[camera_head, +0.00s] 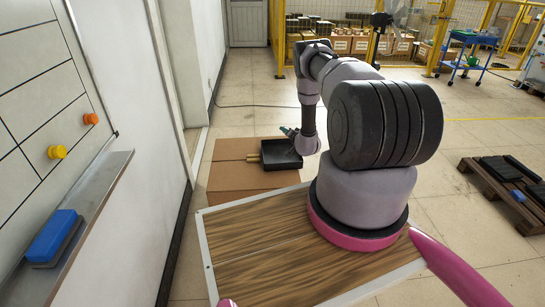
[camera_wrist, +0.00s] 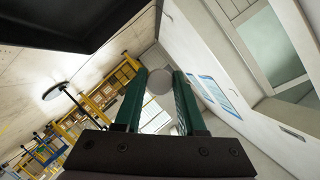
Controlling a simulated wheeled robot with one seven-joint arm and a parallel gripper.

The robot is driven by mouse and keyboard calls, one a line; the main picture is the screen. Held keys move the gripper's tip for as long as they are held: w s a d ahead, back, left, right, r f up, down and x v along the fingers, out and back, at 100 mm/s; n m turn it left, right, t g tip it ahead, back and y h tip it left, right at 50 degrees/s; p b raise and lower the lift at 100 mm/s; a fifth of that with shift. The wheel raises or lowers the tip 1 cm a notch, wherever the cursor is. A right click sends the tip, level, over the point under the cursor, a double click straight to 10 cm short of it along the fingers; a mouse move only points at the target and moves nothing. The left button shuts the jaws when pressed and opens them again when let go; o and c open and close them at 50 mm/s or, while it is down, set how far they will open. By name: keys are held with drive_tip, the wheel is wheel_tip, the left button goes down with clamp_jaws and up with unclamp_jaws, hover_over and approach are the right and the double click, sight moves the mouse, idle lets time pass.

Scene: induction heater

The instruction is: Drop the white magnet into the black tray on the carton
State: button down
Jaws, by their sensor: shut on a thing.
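The white magnet (camera_wrist: 159,82) is a pale round disc between the tips of my gripper's green fingers (camera_wrist: 160,84) in the wrist view. My gripper (camera_head: 287,131) is shut on it. In the head view the magnet is too small or hidden to make out. The black tray (camera_head: 275,160) lies on top of the brown carton (camera_head: 240,182), toward its far right. My gripper appears above the tray's far side in the head view; its exact height cannot be told. My arm hides the tray's right part.
A whiteboard on the left wall holds an orange magnet (camera_head: 91,118) and a yellow magnet (camera_head: 57,152). A blue eraser (camera_head: 54,236) lies on its ledge (camera_head: 98,190). A pallet (camera_head: 506,190) stands right.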

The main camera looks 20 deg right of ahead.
drive_tip(key=shift+f, duration=3.05)
drive_tip(key=shift+c, duration=2.1)
unclamp_jaws()
drive_tip(key=shift+s, duration=0.15)
drive_tip(key=v, duration=1)
drive_tip(key=shift+s, duration=0.3)
